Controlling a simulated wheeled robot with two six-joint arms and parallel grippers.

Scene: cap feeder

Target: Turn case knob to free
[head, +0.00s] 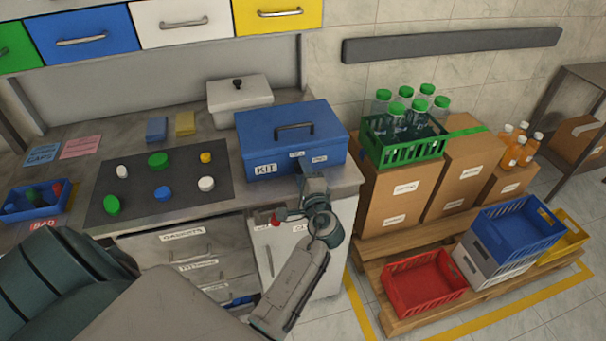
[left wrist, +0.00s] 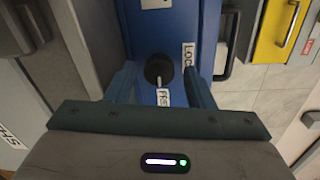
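The blue case (head: 292,140) with a black handle and a KIT label stands on the worktop. In the left wrist view its blue front (left wrist: 165,30) carries a black round knob (left wrist: 158,70) with a white pointer. The pointer aims down at a partly hidden label (left wrist: 162,97) starting with F. A LOCK label (left wrist: 188,56) is up and right of the knob. My left gripper (head: 306,178) is at the case's front right; in the wrist view its open fingers (left wrist: 160,84) stand either side of the knob, apart from it. My right gripper is not in view.
A dark mat (head: 140,190) with several caps lies left of the case. A white lidded box (head: 240,98) stands behind it. To the right, a green bottle crate (head: 400,150) sits on cardboard boxes (head: 400,200). Drawers (head: 185,250) are below the worktop.

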